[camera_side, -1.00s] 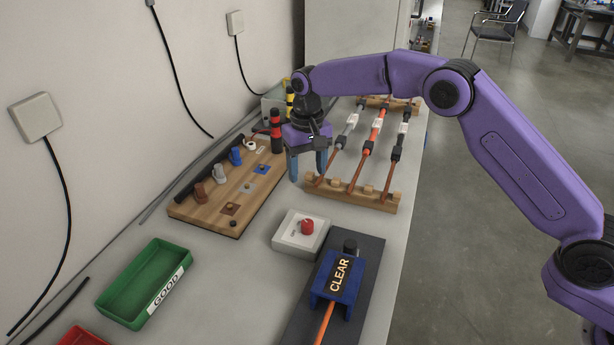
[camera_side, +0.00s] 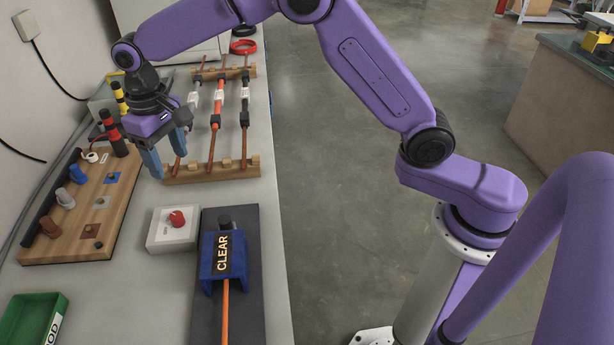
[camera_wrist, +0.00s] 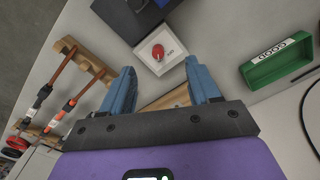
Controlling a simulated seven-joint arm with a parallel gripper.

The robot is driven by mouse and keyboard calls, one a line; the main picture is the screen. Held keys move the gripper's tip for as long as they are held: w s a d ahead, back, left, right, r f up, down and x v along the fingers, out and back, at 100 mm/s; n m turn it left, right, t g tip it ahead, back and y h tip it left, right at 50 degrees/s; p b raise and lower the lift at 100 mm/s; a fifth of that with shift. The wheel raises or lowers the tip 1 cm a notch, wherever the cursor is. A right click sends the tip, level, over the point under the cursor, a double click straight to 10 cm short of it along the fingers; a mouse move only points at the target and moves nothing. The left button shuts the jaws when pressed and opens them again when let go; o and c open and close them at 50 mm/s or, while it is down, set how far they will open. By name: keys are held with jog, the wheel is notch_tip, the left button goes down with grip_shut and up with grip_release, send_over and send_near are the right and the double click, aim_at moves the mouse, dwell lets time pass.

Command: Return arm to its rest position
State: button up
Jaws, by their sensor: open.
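My gripper (camera_side: 167,163) hangs fingers down at the end of my purple arm in the side view. Its two blue fingers are apart with nothing between them. It is over the bench, between the wooden board and the cable rack, and appears to be above the surface. In the wrist view my gripper (camera_wrist: 160,76) shows both blue fingers spread and empty. My upper arm reaches from the column at the right across to the bench.
A wooden cable rack (camera_side: 212,172) holds several cables. A wooden board (camera_side: 117,205) carries coloured pieces. A white box with a red knob (camera_side: 174,229), a blue CLEAR fixture (camera_side: 222,262) and a green tray (camera_side: 32,318) stand nearer. The tray reads GOOD in the wrist view (camera_wrist: 278,62).

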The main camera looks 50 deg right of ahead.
jog(key=s+d+r+n, duration=0.2)
jog(key=s+d+n, duration=0.15)
jog(key=s, duration=0.55)
jog(key=s+d+r+n, duration=0.2)
jog(key=s+d, duration=0.3)
jog(key=s, duration=0.5)
jog(key=s+d+f+n, duration=0.2)
jog(key=s+d+n, duration=0.2)
jog(key=s+d, duration=0.8)
jog(key=s, duration=0.4)
jog(key=shift+d+f, duration=0.3)
jog(key=shift+d, duration=0.1)
